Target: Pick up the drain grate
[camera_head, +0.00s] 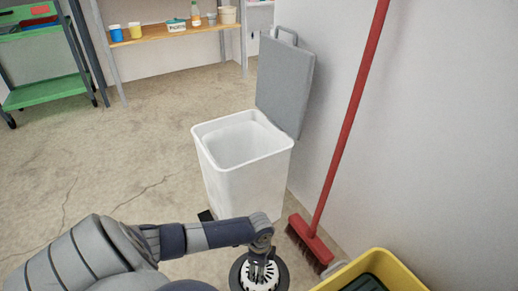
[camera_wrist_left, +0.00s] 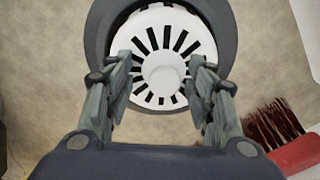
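The drain grate (camera_head: 259,286) is a white slotted disc with a round central knob, set inside a dark grey ring at the bottom of the head view. In the left wrist view the grate (camera_wrist_left: 163,72) is face-on and fills the upper middle. My left gripper (camera_head: 262,268) is directly above the grate, pointing down. In the left wrist view the two fingers of the gripper (camera_wrist_left: 162,75) are spread, one on each side of the knob. I see nothing held, and cannot tell whether the fingers touch the grate. My right gripper is out of view.
A white bin (camera_head: 245,175) with its grey lid (camera_head: 285,80) raised stands beyond my left arm. A red broom (camera_head: 348,130) leans on the right wall. A yellow crate (camera_head: 392,262) is close at lower right.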

